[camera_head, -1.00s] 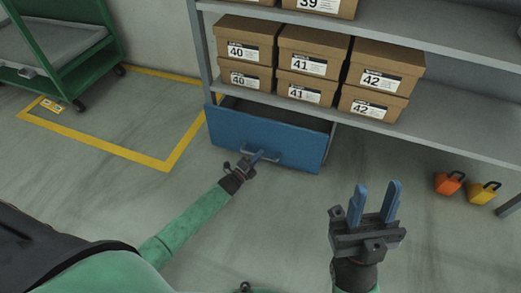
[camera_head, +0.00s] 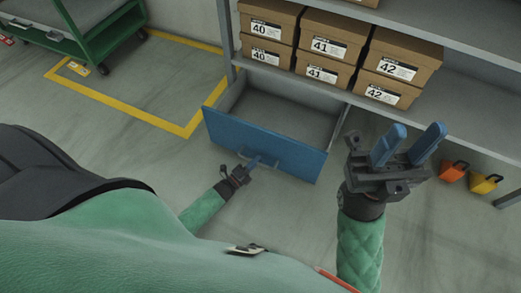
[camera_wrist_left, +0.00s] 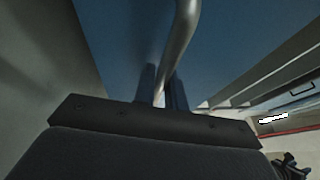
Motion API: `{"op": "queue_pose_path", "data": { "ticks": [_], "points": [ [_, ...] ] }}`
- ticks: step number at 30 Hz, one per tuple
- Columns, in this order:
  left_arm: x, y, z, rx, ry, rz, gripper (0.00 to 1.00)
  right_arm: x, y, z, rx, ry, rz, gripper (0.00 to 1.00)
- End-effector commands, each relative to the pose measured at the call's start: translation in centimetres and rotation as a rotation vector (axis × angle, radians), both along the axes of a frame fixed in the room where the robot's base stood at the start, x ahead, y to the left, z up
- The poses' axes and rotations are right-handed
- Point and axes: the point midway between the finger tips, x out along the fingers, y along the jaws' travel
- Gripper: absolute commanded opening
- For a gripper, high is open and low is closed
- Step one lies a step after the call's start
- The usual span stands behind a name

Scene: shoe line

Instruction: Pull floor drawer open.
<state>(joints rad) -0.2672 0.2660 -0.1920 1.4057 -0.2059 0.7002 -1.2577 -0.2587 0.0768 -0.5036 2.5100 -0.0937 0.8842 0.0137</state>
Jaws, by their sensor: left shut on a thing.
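The floor drawer (camera_head: 264,146) has a blue front and a grey inside that looks empty. It stands pulled out from under the shelf unit, with its inside in view. My left gripper (camera_head: 254,162) is shut on the drawer's handle (camera_head: 275,161), a metal bar on the blue front. In the left wrist view the bar of the handle (camera_wrist_left: 181,40) runs down between the two blue fingers. My right gripper (camera_head: 408,148) is open and empty, raised to the right of the drawer, its two blue fingers apart.
Shoe boxes (camera_head: 324,47) stand stacked on the shelf (camera_head: 460,118) above the drawer. A green cart (camera_head: 100,30) stands at the back left beside yellow floor lines (camera_head: 120,110). An orange block (camera_head: 453,171) and a yellow block (camera_head: 484,184) lie at the right.

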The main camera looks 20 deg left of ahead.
Motion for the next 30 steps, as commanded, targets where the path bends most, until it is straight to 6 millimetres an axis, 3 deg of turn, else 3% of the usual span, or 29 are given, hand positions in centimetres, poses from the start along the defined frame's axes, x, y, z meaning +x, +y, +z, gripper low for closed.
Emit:
{"op": "queue_pose_path", "data": {
  "ticks": [6,17,18,20,30],
  "points": [
    [-1.4,0.0,0.0,0.001,0.001,-0.001,0.00,-0.1,-0.2,0.6,0.012,-0.003,0.004,0.36],
    [-1.5,0.0,-0.1,0.001,0.001,-0.001,0.00,0.0,-0.2,0.5,0.012,-0.002,0.004,0.36],
    [-1.5,0.0,-0.1,0.001,0.001,-0.001,0.20,0.0,-0.2,0.5,0.012,-0.002,0.003,0.36],
    [-1.5,0.0,-0.1,0.001,0.001,-0.001,0.32,0.0,-0.2,0.5,0.012,-0.002,0.003,0.36],
    [-1.7,0.1,-0.1,0.000,0.001,0.000,0.34,0.0,-0.2,0.7,0.011,-0.001,0.004,0.36]
  ]
}}
